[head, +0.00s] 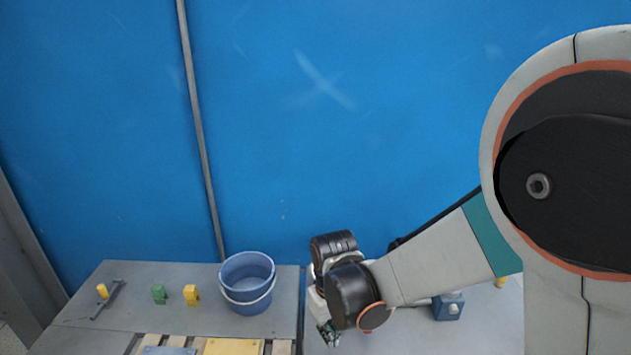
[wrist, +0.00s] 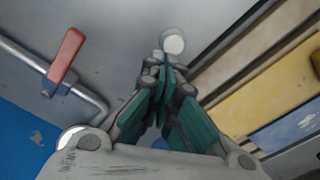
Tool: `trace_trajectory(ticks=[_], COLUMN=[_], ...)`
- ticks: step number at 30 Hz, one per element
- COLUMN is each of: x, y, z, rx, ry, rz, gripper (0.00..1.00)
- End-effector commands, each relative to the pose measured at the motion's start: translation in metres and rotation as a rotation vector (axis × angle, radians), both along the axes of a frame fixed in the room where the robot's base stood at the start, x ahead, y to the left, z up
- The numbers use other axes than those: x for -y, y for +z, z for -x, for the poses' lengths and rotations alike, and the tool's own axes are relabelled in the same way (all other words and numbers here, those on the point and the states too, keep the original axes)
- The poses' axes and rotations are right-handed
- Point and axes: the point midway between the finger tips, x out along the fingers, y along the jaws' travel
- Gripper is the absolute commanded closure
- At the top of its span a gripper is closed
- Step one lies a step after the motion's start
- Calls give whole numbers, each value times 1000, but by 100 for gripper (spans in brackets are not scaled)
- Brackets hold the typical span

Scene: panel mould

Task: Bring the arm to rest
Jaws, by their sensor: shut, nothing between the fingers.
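My gripper (head: 328,333) hangs at the end of my arm over the grey table (head: 400,338), right of the blue bucket. In the wrist view my gripper (wrist: 168,72) has its teal-padded fingers drawn together at the tips, with nothing between them. A pale round spot (wrist: 174,44) shows just beyond the fingertips; I cannot tell what it is. My arm comes in from the right and hides part of the table behind it.
The blue bucket (head: 247,298) stands on the left grey table (head: 120,285) near yellow and green pieces (head: 158,293) and a grey tool (head: 107,300). A wooden pallet (head: 275,347) lies in front. A blue block (head: 447,307) stands right. A red-handled pipe (wrist: 68,56) shows in the wrist view.

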Motion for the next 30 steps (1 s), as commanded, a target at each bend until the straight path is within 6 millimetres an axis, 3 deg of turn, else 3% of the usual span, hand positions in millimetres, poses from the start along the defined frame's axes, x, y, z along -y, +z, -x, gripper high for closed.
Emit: trace_trajectory(ticks=[7, 11, 21, 30], x=[62, 94, 128, 152], y=[65, 101, 154, 174], z=[-24, -22, 37, 90], rx=[141, 223, 364, 486], ry=[-129, -195, -310, -405], rz=[-39, -55, -92, -123], gripper=[100, 100, 100, 100])
